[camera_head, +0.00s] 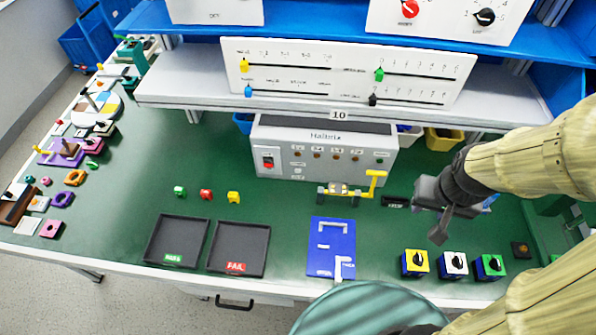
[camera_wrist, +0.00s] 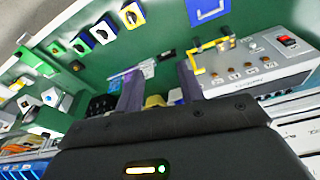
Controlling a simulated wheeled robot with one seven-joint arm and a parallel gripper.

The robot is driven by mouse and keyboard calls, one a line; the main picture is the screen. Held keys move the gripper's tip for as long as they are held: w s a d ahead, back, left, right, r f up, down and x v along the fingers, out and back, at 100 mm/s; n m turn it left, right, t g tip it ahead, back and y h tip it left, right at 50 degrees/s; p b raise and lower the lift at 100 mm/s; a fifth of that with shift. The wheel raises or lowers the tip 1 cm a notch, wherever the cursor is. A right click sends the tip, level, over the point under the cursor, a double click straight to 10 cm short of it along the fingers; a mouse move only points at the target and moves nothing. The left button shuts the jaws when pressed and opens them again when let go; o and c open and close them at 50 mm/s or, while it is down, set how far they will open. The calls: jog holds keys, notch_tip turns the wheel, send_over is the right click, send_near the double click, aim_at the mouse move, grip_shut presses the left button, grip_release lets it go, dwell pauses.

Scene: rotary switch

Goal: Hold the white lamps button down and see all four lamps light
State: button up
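The light grey tester box (camera_head: 322,171) stands at the back of the green bench, below the shelf. Its face has a red rocker switch (camera_head: 268,160) at left and a row of small brownish lamps (camera_head: 335,156) that look unlit. Small pale labels or controls are on the face, too small to tell which is the white lamps button. In the wrist view the box (camera_wrist: 262,84) is at the right, with its lamps (camera_wrist: 250,72) and red switch (camera_wrist: 288,41). My gripper (camera_head: 440,226) is right of the box, above the bench, apart from it. Its fingers (camera_wrist: 160,90) are apart and empty.
A yellow-handled clamp (camera_head: 352,189) stands close in front of the box. Blue plate (camera_head: 331,247), two dark trays (camera_head: 238,248) and several rotary switch blocks (camera_head: 453,265) lie on the front. The slider panel (camera_head: 345,75) overhangs behind.

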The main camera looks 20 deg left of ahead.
grip_shut()
dwell(1.8)
